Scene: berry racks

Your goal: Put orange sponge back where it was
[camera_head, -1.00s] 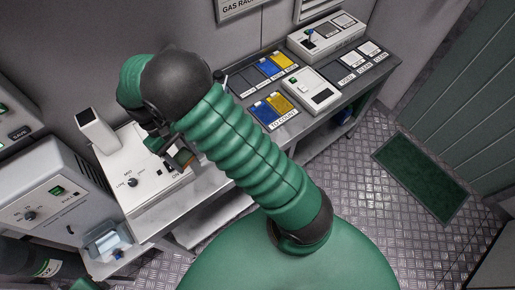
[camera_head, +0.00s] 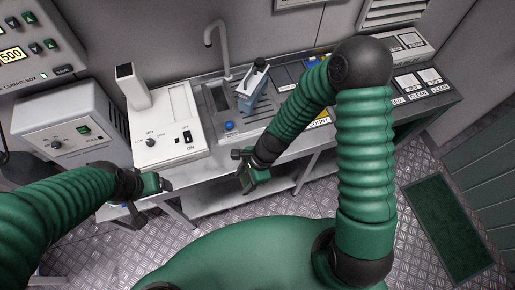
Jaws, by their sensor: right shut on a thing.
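My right gripper (camera_head: 246,172) hangs in front of the worktop's front edge, below the sink and above the lower shelf. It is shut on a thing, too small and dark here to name. I see no orange sponge clearly in the head view. My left gripper (camera_head: 160,184) is at the lower left, in front of the white machine; its jaws are too small to read. The small tray it was seen near earlier is mostly hidden behind the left arm.
A sink (camera_head: 219,98) with a grey tap (camera_head: 218,40) is set in the worktop. A blue-grey block (camera_head: 252,88) with a white-topped tool stands beside it. A white machine (camera_head: 168,150) is to the left, a grey box (camera_head: 65,125) further left. Labelled pads lie at right. A green mat (camera_head: 447,222) is on the floor.

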